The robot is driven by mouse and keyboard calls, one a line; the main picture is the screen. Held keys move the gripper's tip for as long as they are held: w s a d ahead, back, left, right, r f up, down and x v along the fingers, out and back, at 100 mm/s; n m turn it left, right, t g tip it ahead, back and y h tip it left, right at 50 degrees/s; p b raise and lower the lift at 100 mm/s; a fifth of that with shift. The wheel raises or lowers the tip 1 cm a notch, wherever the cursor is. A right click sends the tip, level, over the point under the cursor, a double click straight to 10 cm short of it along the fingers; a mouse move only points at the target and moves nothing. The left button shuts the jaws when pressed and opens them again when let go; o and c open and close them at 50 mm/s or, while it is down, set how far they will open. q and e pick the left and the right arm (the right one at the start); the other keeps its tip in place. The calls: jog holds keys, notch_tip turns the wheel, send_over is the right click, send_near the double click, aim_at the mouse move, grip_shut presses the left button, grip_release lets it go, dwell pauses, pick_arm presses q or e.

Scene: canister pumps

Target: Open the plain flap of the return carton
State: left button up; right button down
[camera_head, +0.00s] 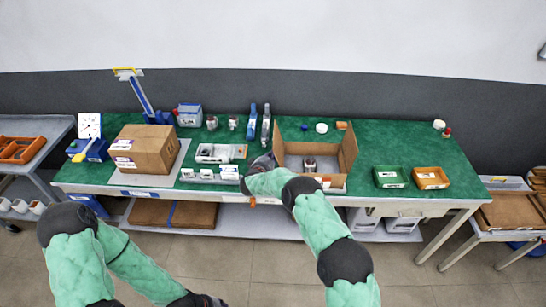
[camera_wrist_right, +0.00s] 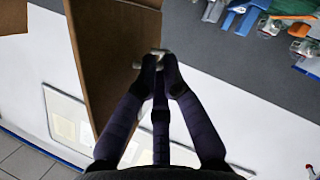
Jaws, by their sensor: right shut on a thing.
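The open brown carton (camera_head: 348,150) stands on the green bench, with a small canister (camera_head: 309,165) inside. My right gripper (camera_head: 268,160) is at the carton's left side. In the right wrist view, a brown cardboard panel (camera_wrist_right: 108,60) stands beside my right fingers (camera_wrist_right: 158,62). They are shut on a small pale tab (camera_wrist_right: 152,56) at the panel's edge. Whether that panel is the plain flap cannot be told, since my arm hides part of the carton's left and front. My left gripper (camera_head: 205,301) is low at the bottom edge, its fingers cut off and unclear.
A closed labelled box (camera_head: 150,147) stands on a grey mat at left. A green bin (camera_head: 390,177) and an orange bin (camera_head: 431,178) sit right. The bench's right back is mostly clear.

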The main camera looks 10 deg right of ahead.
jog(key=shift+s+f, duration=0.1)
jog(key=shift+f, duration=0.2)
jog(key=c, duration=1.7)
grip_release()
jog(key=shift+d, duration=0.1)
jog(key=shift+r, duration=0.1)
jog(key=v, duration=1.1)
jog(key=shift+s+a, duration=0.3)
